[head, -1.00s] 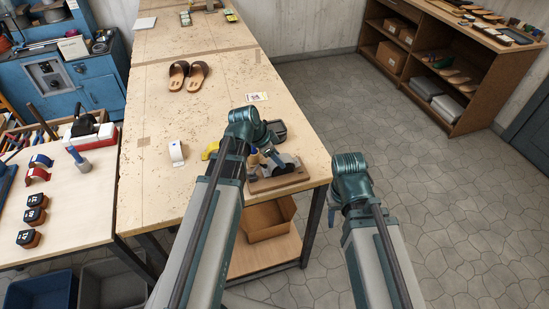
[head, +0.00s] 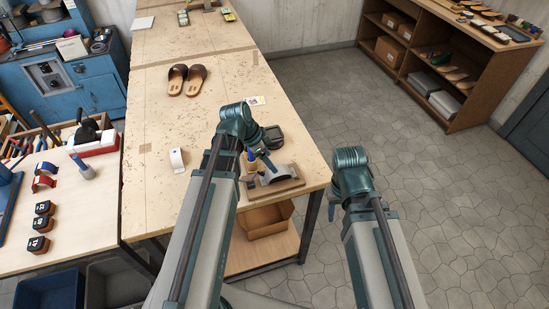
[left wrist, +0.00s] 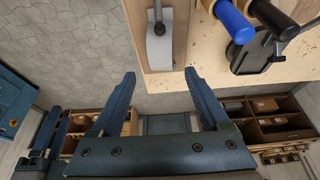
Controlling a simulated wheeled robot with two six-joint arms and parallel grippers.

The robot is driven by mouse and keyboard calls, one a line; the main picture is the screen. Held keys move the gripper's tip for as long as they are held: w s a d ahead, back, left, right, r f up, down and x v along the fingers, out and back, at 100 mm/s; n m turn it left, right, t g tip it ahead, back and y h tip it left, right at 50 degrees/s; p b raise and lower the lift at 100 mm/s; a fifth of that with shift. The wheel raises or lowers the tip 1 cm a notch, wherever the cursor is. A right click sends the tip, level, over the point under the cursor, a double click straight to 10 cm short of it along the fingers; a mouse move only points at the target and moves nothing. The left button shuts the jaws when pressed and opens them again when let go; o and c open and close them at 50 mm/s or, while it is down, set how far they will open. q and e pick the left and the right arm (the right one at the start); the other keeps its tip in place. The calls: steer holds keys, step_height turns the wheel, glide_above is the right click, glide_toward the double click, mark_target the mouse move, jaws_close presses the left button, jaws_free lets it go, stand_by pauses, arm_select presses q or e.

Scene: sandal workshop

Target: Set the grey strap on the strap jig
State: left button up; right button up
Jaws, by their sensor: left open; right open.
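The wooden base of the strap jig (head: 285,187) is at the bench's near right corner. On it lies a curved grey piece (head: 277,174), which also shows in the left wrist view (left wrist: 160,50) under a metal rod; I cannot tell whether it is the grey strap or part of the jig. A pale, arched strap (head: 177,160) stands on the bench left of my left arm. My left gripper (left wrist: 160,75) is open and empty, near the jig; my arm mostly hides it in the head view. My right gripper (head: 334,212) is open and empty, off the bench's right side.
Brown sandals (head: 187,80) lie farther back on the bench. A red strap (head: 45,183) and blue strap (head: 46,168) are on the left table. An open box (head: 268,220) sits on the lower shelf.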

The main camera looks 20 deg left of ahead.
arm_select(q)
steer(key=w+p+v, duration=0.1)
steer(key=p+v, duration=0.3)
steer(key=v, duration=0.1)
steer(key=s+d+f+n+g+y, duration=0.1)
steer(key=s+d+n+g+y, duration=0.1)
steer(key=s+d+n+y, duration=0.2)
steer(key=s+d+n, duration=0.3)
steer(key=s+d, duration=0.5)
steer(key=d, duration=0.2)
steer(key=shift+s+n+g+y, duration=0.25)
steer(key=shift+n+g+y, duration=0.05)
steer(key=shift+y, duration=0.1)
steer(key=shift+f, duration=0.15)
step_height(320, 180, down, 13)
steer(key=b, duration=1.3)
